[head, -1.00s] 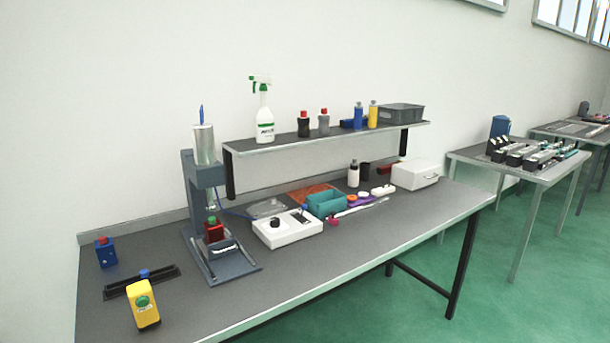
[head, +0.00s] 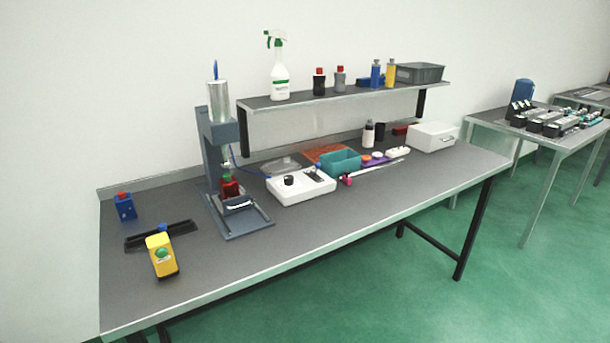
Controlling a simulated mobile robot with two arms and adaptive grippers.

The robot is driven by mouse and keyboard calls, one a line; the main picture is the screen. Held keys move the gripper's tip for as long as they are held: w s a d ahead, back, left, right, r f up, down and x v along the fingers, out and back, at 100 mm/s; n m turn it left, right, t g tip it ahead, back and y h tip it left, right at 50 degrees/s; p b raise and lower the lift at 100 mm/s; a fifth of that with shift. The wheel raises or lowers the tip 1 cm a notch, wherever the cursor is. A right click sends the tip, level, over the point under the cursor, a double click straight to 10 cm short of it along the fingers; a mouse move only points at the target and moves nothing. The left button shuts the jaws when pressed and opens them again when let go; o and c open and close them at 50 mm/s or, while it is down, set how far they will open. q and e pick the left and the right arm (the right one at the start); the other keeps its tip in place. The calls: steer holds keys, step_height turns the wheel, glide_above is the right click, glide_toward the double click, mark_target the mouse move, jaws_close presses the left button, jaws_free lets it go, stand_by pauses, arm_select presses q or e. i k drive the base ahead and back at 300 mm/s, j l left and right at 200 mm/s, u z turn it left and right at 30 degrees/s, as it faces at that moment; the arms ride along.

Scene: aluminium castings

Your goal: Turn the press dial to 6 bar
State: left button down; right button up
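The press (head: 222,150) is a grey-blue column on a base plate (head: 242,222), standing on the left half of the bench. A silver cylinder (head: 217,97) tops it, and a red part (head: 230,189) sits under its ram. To its right is a white control box (head: 305,192) with a black round dial (head: 288,180) on top and a dark panel with a small blue-topped item beside it. The dial's scale and pointer are too small to read. Neither of my grippers is in view.
A yellow box with a green button (head: 162,256) and a blue box (head: 124,206) stand left of the press. A teal bin (head: 342,163) is close to the control box. A shelf (head: 350,96) with bottles overhangs the back. The bench front is clear.

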mark_target(288, 179)
steer(key=i+l, duration=0.35)
steer(key=i+l+u, duration=0.35)
steer(key=u, duration=0.15)
steer(key=i+l+u, duration=0.3)
steer(key=l+u, duration=0.15)
steer(key=l, duration=0.1)
